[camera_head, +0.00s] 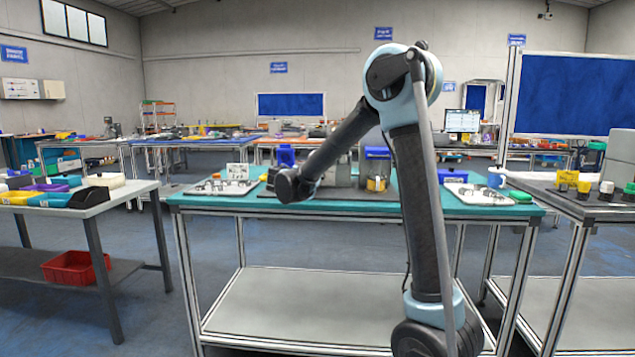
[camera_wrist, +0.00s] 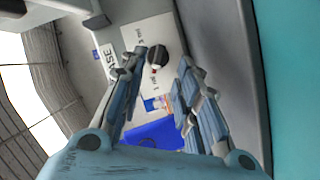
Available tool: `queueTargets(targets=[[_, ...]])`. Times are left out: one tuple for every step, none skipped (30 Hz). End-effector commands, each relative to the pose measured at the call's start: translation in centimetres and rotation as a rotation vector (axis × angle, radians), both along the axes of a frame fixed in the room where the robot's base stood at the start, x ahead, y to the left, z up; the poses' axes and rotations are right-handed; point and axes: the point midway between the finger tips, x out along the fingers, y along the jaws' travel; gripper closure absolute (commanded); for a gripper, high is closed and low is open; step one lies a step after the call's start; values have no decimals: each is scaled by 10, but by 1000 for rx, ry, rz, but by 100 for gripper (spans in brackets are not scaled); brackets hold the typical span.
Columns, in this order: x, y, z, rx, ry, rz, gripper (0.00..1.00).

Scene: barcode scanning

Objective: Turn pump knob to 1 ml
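In the wrist view a dark round knob (camera_wrist: 151,58) with a small red and white mark stands on a pale panel (camera_wrist: 139,34) with small print, partly unreadable. My gripper (camera_wrist: 162,58) is open, with one blue-grey finger on either side of the knob in the picture. A gap shows between the knob and the right finger. The left fingertip lies close to the knob, and I cannot tell whether it touches. In the head view my arm reaches over the teal table (camera_head: 470,206); the knob and my fingers cannot be made out there.
A blue bin (camera_head: 377,153) and a yellow-labelled container (camera_head: 376,184) stand on the teal table. White trays with small parts lie at its left (camera_head: 221,187) and right (camera_head: 478,194). In the wrist view a blue object (camera_wrist: 160,133) shows between the fingers, beyond them.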

Motion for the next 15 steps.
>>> queueTargets(targets=[[-9, 5, 2, -1, 0, 2, 70], [-15, 7, 3, -1, 0, 2, 70], [-21, 9, 4, 0, 0, 4, 70], [-26, 11, 5, 0, 0, 2, 70], [-30, 12, 6, 0, 0, 1, 70], [-35, 15, 7, 0, 0, 1, 70], [-38, 16, 8, 0, 0, 2, 70], [-41, 17, 8, 0, 0, 1, 70], [-45, 18, 9, 1, 0, 0, 70], [-47, 19, 9, 1, 0, -1, 70], [-49, 20, 10, 1, 0, -1, 70], [-51, 21, 10, 1, 0, 0, 70], [-52, 21, 10, 1, 0, 0, 70], [-53, 22, 10, 1, 1, -1, 70], [-54, 22, 11, 1, 0, -1, 70]])
